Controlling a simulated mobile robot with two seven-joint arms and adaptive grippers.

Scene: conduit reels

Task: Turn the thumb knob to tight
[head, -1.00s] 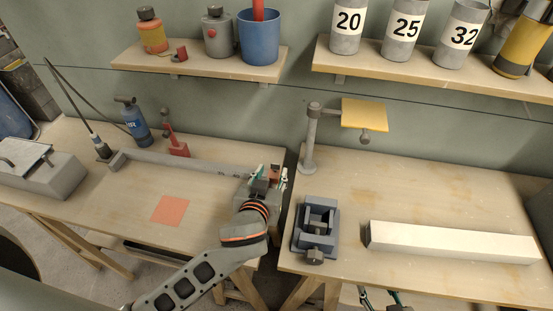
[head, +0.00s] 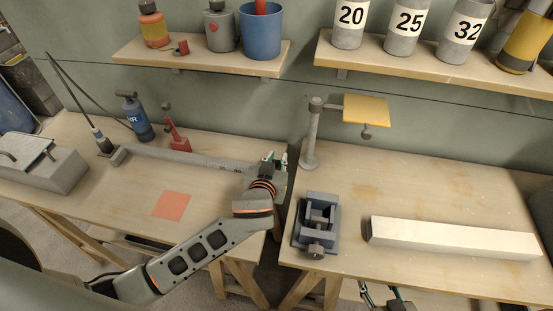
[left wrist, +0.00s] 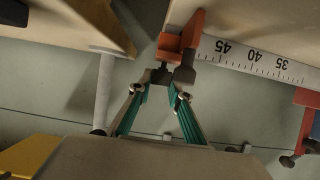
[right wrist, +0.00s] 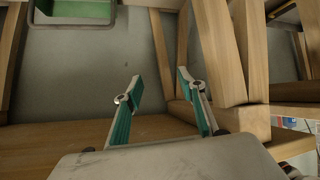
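A red stop block (left wrist: 181,42) sits at the end of the white ruler strip (left wrist: 258,61) near the number 45 in the left wrist view. The dark thumb knob (left wrist: 184,74) shows just below the block there. My left gripper (left wrist: 163,80) has its fingertips drawn close together, with the dark knob part between them; it appears shut on the knob. In the head view my left gripper (head: 276,160) is at the right end of the long grey rail (head: 190,158) and largely hides block and knob. My right gripper (right wrist: 161,82) is open and empty, low by the table legs.
A grey vise (head: 317,228) and a long pale bar (head: 450,240) lie on the right table. A post with a yellow plate (head: 366,110) stands at its back left. An orange square (head: 172,205) lies on the left table. A gap separates the tables.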

